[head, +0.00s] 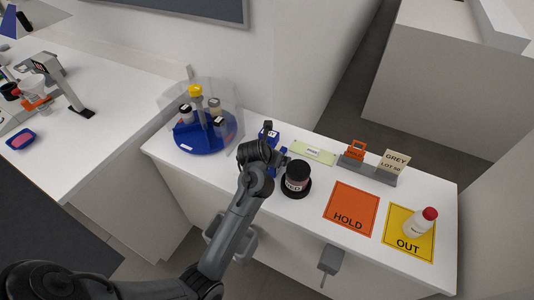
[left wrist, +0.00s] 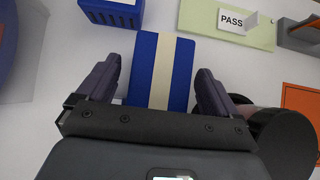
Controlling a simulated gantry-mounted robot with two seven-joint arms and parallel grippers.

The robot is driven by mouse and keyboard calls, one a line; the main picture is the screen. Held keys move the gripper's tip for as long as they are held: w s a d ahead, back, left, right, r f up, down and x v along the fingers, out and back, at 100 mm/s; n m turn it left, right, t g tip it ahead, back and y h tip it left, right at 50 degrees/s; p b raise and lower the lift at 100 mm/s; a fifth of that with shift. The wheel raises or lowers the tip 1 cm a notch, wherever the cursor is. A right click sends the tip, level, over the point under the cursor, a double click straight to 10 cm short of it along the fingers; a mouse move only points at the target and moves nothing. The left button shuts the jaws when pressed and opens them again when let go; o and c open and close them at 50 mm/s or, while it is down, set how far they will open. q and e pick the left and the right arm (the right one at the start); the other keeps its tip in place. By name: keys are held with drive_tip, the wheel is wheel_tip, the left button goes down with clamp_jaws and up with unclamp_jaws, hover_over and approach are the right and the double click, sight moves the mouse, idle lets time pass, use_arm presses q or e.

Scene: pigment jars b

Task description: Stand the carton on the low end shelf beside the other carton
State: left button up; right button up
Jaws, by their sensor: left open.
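A blue carton with a cream stripe (left wrist: 162,70) lies between the fingers of my left gripper (left wrist: 158,72) in the left wrist view. The fingers are apart, with a gap visible on each side of the carton. In the head view my left gripper (head: 272,160) is over the white bench, between the blue turntable and the black-lidded jar, and hides most of the carton. I cannot make out the low end shelf or a second striped carton in either view. My right gripper is not in view.
The black-lidded jar (head: 296,177) stands close right of my gripper. A blue turntable (head: 190,144) with several bottles is at left. A green PASS strip (head: 313,152), card holder (head: 370,170), orange HOLD mat (head: 351,208) and yellow OUT mat (head: 400,241) with a red-capped bottle (head: 420,223) lie right.

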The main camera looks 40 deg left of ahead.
use_arm(q)
drive_tip(key=p+v, duration=0.5)
drive_tip(key=v, duration=0.4)
drive_tip(key=s+d+f+m, duration=0.1)
drive_tip(key=s+m, duration=0.1)
drive_tip(key=m, duration=0.2)
drive_tip(key=s+d+f+m, duration=0.1)
drive_tip(key=s+d+m, duration=0.1)
drive_tip(key=s+m, duration=0.1)
drive_tip(key=s+d+f+m+g+h, duration=0.1)
drive_tip(key=s+m, duration=0.1)
drive_tip(key=m, duration=0.3)
drive_tip(key=shift+s+d, duration=0.15)
drive_tip(key=shift+s, duration=0.05)
drive_tip(key=s+d+f+m+g, duration=0.1)
drive_tip(key=s+d+m, duration=0.2)
drive_tip(key=s+m, duration=0.3)
drive_tip(key=s+d+f+m+g+h, duration=0.1)
drive_tip(key=s+m, duration=0.5)
drive_tip(key=m, duration=0.7)
drive_tip(key=s+d+f+m+g, duration=0.1)
drive_tip(key=s+d+m, duration=0.4)
drive_tip(key=m, duration=0.5)
drive_tip(key=shift+s+d+f, duration=0.25)
drive_tip(key=shift+s+f, duration=0.5)
